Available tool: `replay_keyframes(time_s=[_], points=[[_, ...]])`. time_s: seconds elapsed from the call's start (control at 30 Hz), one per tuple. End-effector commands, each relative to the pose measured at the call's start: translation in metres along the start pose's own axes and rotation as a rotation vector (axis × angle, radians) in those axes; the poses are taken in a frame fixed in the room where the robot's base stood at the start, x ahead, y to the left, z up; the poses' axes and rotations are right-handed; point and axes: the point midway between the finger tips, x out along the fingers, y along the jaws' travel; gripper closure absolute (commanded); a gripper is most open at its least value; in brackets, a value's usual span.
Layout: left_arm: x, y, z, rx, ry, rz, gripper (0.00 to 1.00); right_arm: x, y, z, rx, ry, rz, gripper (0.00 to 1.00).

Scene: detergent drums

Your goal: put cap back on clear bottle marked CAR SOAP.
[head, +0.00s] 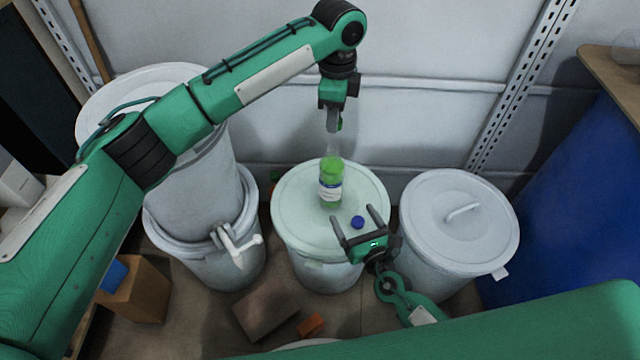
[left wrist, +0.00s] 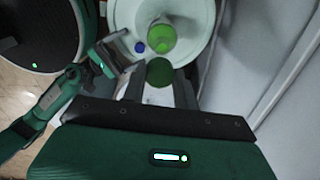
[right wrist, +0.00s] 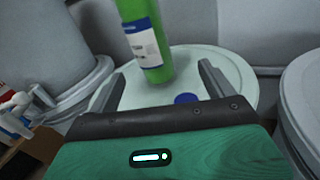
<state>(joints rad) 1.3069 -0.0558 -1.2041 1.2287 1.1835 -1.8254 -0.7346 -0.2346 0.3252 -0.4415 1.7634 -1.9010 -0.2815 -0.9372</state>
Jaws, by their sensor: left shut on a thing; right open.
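A bottle with green contents and a white and blue label (head: 330,188) stands upright on the pale lid of the middle drum (head: 290,205). It also shows in the right wrist view (right wrist: 143,40); its label is too small to read. A small blue cap (head: 358,222) lies on the lid, right of the bottle. My left gripper (head: 335,124) is above the bottle, shut on a dark green round thing (left wrist: 159,71), which looks like a cap. My right gripper (head: 357,224) is open and empty, its fingers reaching on either side of the blue cap (right wrist: 186,98) in the picture.
Stacked pale drums (head: 190,185) stand at the left. A wall rises behind. Boxes (head: 265,312) lie on the floor in front.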

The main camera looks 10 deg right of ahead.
Motion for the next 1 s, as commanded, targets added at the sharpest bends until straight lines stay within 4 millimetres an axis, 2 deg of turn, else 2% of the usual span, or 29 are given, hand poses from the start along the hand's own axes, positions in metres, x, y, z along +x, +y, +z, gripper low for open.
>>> replay_keyframes(time_s=[0.2, 0.6, 0.77, 1.0], points=[[0.001, -0.001, -0.006, 0.071, 0.0, -0.001, 0.91, 0.002, 0.008, 0.001, -0.097, -0.017, 0.038, 0.15], [0.001, -0.001, -0.006, 0.071, 0.0, 0.0, 0.91, 0.006, 0.008, 0.002, -0.098, -0.018, 0.037, 0.15], [0.001, -0.001, -0.006, 0.07, 0.0, -0.001, 0.91, 0.026, 0.009, 0.003, -0.097, -0.02, 0.036, 0.15], [0.001, -0.001, -0.006, 0.07, 0.0, -0.001, 0.91, 0.073, 0.011, 0.004, -0.096, -0.02, 0.036, 0.15]])
